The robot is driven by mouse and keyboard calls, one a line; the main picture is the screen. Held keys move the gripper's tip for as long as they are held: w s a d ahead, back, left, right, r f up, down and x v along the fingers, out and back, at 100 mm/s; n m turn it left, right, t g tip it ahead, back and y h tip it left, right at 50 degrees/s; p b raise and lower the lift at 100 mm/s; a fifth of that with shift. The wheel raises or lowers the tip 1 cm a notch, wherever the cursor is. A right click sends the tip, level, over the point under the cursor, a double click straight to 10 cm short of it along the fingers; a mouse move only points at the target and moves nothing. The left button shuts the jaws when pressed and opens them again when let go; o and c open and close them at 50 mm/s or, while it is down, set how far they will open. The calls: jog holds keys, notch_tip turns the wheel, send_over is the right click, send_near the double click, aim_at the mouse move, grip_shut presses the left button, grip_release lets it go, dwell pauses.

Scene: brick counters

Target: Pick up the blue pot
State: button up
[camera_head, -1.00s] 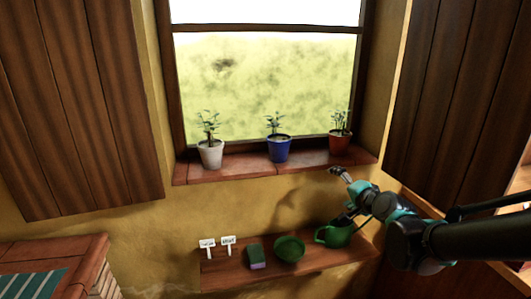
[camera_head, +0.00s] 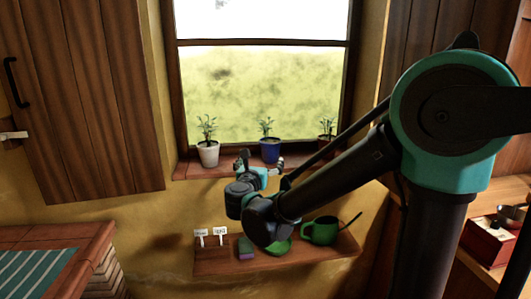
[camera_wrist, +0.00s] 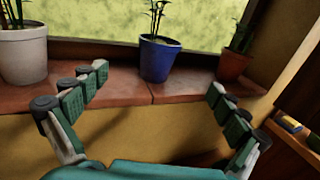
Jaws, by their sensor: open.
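The blue pot (camera_head: 270,151) stands upright on the brick windowsill with a small green plant in it. In the wrist view the blue pot (camera_wrist: 157,60) sits near the top middle, beyond and between my fingers. My gripper (camera_wrist: 155,95) is open and empty, its two fingers spread to the left and right, apart from the pot. In the head view my gripper (camera_head: 262,165) is just in front of the sill, partly hidden by its own wrist and arm.
A white pot (camera_head: 208,153) stands left of the blue one and a red pot (camera_wrist: 235,65) to its right. Shutters flank the window.

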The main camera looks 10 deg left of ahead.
aim_at(270, 141)
jog(key=w, duration=0.5)
jog(key=w+d, duration=0.1)
jog(key=w, duration=1)
jog(key=shift+w+d, duration=0.1)
jog(key=shift+d, duration=0.05)
jog(key=c, duration=1.9)
jog(key=shift+r, duration=0.1)
